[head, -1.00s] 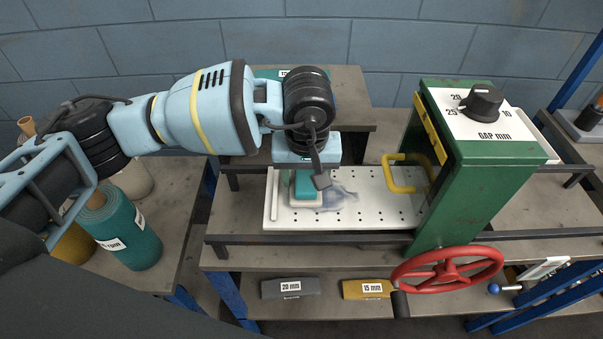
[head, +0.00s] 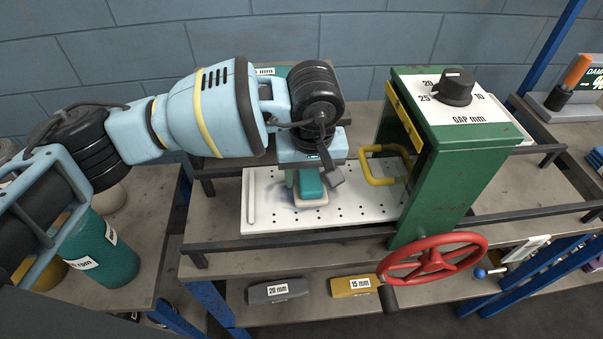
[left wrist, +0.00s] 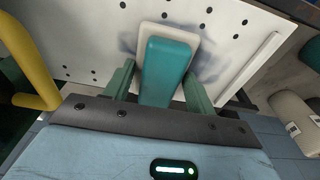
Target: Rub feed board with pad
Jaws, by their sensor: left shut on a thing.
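The feed board (head: 370,207) is a white plate with rows of small holes, lying in front of the green machine. The pad has a teal grip (head: 312,183) and a pale base (head: 311,199), and it sits flat on the board. My left gripper (head: 307,174) is above the board, shut on the pad's teal grip. In the left wrist view, the green fingers of the gripper (left wrist: 160,88) stand either side of the teal grip (left wrist: 168,62). Blue-grey smudges (left wrist: 127,42) show on the board around the pad. My right gripper is out of view.
The green machine (head: 440,170) with a gap dial (head: 454,87) and yellow handle (head: 377,178) stands right of the pad. A red handwheel (head: 432,260) is in front. Grey (head: 278,290) and yellow (head: 354,286) blocks lie on the lower shelf. A teal roll (head: 105,250) stands left.

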